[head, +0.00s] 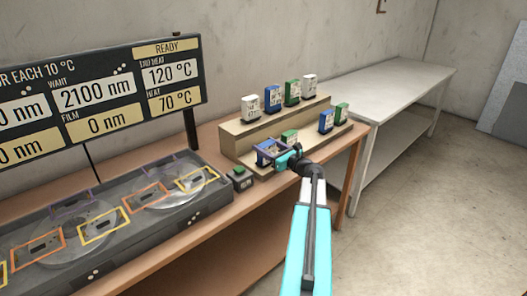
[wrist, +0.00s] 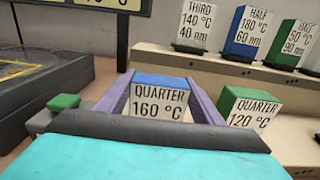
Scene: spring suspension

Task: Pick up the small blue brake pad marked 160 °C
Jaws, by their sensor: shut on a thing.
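The small blue brake pad marked "QUARTER 160 °C" (wrist: 160,103) sits between the purple fingers of my gripper (wrist: 160,90) in the wrist view. Its blue top and white label face the camera. In the head view my gripper (head: 271,151) is at the front left of the stepped stand, shut around the blue pad (head: 266,158). The fingers and wrist partly cover the pad there. I cannot tell whether its base still touches the lower step.
A green pad marked 120 °C (wrist: 249,112) stands close to the right. More pads, such as a white one (head: 250,107), line the wooden stand (head: 240,146). A small green-topped box (head: 241,179) and the grey machine (head: 100,235) lie left. A white table (head: 390,85) is behind, its top bare.

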